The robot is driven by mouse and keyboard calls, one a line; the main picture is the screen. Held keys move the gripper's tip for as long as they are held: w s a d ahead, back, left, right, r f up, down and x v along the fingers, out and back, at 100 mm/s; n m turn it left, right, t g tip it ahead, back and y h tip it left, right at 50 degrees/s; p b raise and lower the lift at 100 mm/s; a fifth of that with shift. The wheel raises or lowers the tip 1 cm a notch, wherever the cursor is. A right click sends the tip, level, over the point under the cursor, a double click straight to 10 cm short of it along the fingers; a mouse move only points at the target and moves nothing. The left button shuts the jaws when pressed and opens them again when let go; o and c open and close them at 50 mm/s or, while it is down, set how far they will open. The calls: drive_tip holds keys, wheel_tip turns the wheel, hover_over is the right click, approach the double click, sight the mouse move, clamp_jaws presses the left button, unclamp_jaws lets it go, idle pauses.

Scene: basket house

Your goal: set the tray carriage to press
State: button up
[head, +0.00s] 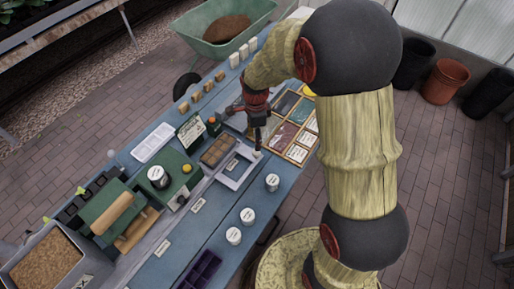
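The tray carriage (228,181) looks like a pale grey frame on a rail along the blue bench, at the end near my gripper. Small white label plates, too small to read, lie along the rail, one of them (198,206) mid-rail. A green machine with a wooden roller-like handle (113,213), seemingly the press, stands at the rail's lower left end. My gripper (257,148) points down at the carriage's right side, by a small pale upright piece. I cannot tell whether it touches that piece or whether its fingers are open or shut.
White-lidded jars (233,236) stand along the bench's front side. A grey bin of brown material (45,262) is at lower left. Framed coloured panels (283,136) lie beyond my gripper.

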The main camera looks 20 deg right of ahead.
wheel_tip(320, 180, down, 8)
drive_tip(key=shift+r+b, duration=0.1)
drive_tip(key=shift+b, duration=0.8)
drive_tip(key=c, duration=0.3)
drive_tip(key=c, duration=0.8)
clamp_jaws()
